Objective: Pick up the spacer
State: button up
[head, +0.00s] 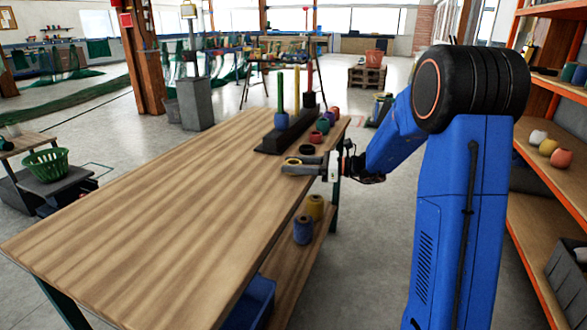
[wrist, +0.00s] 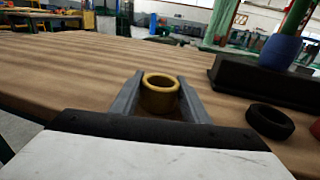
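I take the spacer to be the short yellow ring (wrist: 160,95), which stands upright between the two grey fingers of my gripper (wrist: 159,84). In the head view the yellow ring (head: 293,161) shows at my gripper (head: 298,167), low over the right edge of the wooden table. The fingers lie along both sides of the ring and look close to it. I cannot tell whether they press on it. A black ring (wrist: 270,120) lies flat on the table to the right of my gripper; it also shows in the head view (head: 307,149).
A long dark base (head: 285,136) with green, yellow and red pegs stands beyond my gripper. A blue spool (head: 281,120) is on the green peg. Several coloured spools (head: 323,125) stand right of it. The table's left part (head: 150,220) is clear.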

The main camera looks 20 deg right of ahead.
jog(key=c, duration=0.4)
notch_tip(320, 180, up, 10)
dwell(0.4)
